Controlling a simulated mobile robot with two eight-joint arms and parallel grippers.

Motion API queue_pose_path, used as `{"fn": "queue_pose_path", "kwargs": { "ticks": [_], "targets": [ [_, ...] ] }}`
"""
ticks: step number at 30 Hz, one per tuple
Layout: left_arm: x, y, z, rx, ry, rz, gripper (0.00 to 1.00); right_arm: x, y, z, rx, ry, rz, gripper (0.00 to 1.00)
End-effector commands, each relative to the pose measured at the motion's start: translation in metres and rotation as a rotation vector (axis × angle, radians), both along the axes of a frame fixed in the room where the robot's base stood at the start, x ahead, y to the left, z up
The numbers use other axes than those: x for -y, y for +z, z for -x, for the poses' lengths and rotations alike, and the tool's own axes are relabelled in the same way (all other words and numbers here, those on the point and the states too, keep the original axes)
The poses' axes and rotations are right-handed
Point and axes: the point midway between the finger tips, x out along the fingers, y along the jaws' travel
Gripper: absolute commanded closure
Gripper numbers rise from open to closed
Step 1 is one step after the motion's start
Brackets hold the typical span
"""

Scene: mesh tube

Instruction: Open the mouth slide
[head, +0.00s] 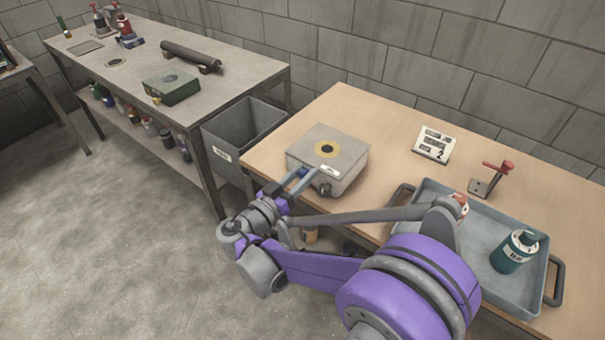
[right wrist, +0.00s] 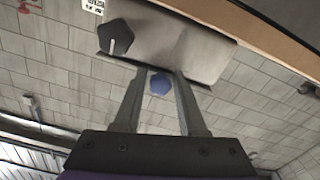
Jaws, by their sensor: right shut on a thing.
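A grey metal box (head: 312,142) sits on the wooden table, with a brass ring around a dark round centre (head: 327,149) on its top. A dark round knob (head: 322,188) is on its front; it also shows in the right wrist view (right wrist: 115,38). My right gripper (head: 306,176) reaches the box's front, left of the knob. In the right wrist view its fingers (right wrist: 160,74) are a little apart, with a small blue knob (right wrist: 161,84) between them, and it is shut on this. Whether the mouth slide stands open or shut I cannot tell. My left gripper is not in view.
A blue-grey tray (head: 480,235) with a dark green container (head: 514,252) is at the right. A grey bin (head: 243,132) is between the table and the workbench (head: 130,75).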

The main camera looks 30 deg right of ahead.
Motion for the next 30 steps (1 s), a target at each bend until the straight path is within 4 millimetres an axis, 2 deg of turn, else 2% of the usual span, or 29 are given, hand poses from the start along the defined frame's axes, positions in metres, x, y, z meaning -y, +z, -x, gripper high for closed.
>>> {"fn": "queue_pose_path", "kwargs": {
  "ticks": [9,16,17,19,20,30],
  "targets": [
    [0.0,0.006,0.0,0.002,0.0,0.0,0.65,-0.029,0.0,0.012,0.0,0.002,-0.002,1.0],
    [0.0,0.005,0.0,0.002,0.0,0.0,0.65,-0.029,0.0,0.012,0.0,-0.001,-0.001,1.0],
    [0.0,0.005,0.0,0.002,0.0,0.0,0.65,-0.029,0.0,0.012,0.0,-0.001,-0.001,0.58],
    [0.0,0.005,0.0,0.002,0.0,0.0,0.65,-0.029,0.0,0.012,0.0,-0.001,-0.001,0.45],
    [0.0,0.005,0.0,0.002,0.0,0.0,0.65,-0.029,0.0,0.012,0.0,-0.001,-0.001,0.41],
    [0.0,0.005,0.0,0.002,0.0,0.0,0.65,-0.032,0.0,0.013,0.0,0.001,0.0,0.41]
  ]
}}
